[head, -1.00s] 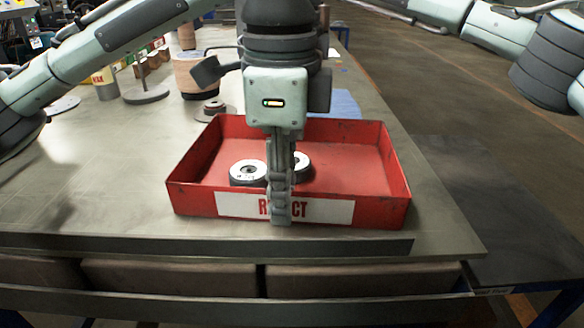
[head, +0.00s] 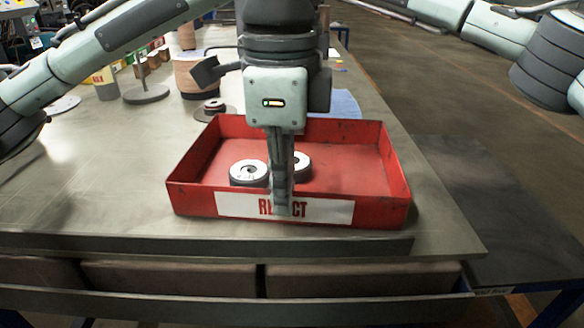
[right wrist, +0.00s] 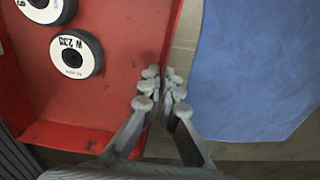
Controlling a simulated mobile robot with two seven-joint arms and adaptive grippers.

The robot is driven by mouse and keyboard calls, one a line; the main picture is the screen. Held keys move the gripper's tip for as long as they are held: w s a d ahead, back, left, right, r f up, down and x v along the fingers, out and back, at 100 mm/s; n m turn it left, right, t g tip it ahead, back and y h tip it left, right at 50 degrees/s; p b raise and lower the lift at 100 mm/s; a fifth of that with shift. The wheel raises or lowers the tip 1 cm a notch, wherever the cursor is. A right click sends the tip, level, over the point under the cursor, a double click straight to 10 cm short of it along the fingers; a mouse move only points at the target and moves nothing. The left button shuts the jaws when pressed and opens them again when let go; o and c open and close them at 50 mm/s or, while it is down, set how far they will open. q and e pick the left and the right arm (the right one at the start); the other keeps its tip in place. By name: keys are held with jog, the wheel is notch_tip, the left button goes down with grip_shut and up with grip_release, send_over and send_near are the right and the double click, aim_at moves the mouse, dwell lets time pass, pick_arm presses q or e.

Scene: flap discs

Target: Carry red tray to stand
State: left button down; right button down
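The red tray (head: 385,170) lies flat on the grey table, a white label with red lettering on its front wall. My left gripper (head: 283,205) points down at the middle of the front wall, one finger in front of the label, and looks shut on the wall. In the right wrist view, my right gripper (right wrist: 163,85) has its fingers on both sides of the far wall, close together on it. In the head view it is hidden behind the left one.
A blue cloth (head: 337,104) lies behind the tray and shows in the right wrist view (right wrist: 255,70). A small spindle (head: 213,109), a brown roll (head: 196,75) and cans stand further back left. The table's right edge is near the tray, with floor beyond.

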pick_arm(q)
jog(key=shift+r, duration=0.15)
pick_arm(e)
jog(key=shift+r, duration=0.2)
